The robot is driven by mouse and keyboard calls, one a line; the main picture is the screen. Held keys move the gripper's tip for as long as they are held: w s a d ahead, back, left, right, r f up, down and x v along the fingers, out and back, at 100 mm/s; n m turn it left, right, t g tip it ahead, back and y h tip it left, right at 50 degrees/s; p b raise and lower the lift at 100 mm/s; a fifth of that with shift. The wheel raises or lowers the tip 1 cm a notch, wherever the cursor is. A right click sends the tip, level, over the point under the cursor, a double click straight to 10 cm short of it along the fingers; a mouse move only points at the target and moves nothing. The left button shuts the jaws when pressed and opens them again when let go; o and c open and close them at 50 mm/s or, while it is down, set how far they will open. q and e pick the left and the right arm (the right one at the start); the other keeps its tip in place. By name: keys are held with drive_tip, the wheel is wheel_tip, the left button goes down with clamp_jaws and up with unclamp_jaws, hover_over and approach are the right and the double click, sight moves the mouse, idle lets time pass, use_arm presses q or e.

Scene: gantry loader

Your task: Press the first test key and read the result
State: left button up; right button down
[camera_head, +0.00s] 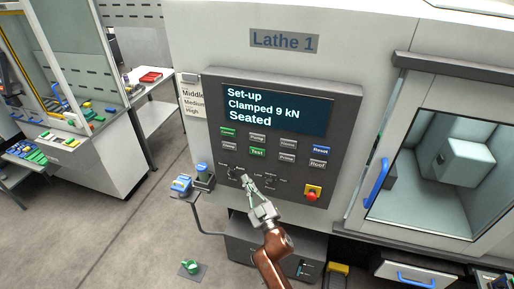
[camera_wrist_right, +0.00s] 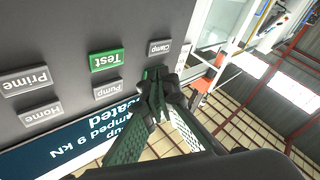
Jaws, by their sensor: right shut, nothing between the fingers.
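The control panel (camera_head: 216,110) of Lathe 1 has a dark screen (camera_head: 275,108) reading "Set-up", "Clamped 9 kN", "Seated". The green Test key (camera_head: 257,152) is in the lower key row, between a grey key (camera_head: 229,146) and the Prime key (camera_head: 287,158). The Test key also shows upside down in the wrist view (camera_wrist_right: 107,60), beside the Clamp key (camera_wrist_right: 159,47) and above the Pump key (camera_wrist_right: 108,89). My right gripper (camera_head: 245,182) is shut and empty, its tips below the Test key in the head view, near the dials. Contact cannot be told. My left gripper is not in view.
A red stop button (camera_head: 312,193) is at the panel's lower right. A blue-topped fixture (camera_head: 181,184) stands left of the panel. The lathe door with a blue handle (camera_head: 376,184) is on the right. Floor at left is mostly free, with a small green item (camera_head: 190,267).

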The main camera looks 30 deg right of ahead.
sight(251, 149)
drive_tip(key=r, duration=0.4)
drive_tip(key=shift+s+d+t, duration=0.1)
drive_tip(key=shift+s+t, duration=0.2)
drive_tip(key=shift+s, duration=0.1)
drive_tip(key=shift+w+d, duration=1.45)
drive_tip(key=shift+d, duration=0.25)
drive_tip(key=shift+w+d, duration=1.4)
drive_tip(key=shift+d, duration=0.25)
drive_tip(key=shift+w+d, duration=0.1)
drive_tip(key=shift+w+d, duration=0.2)
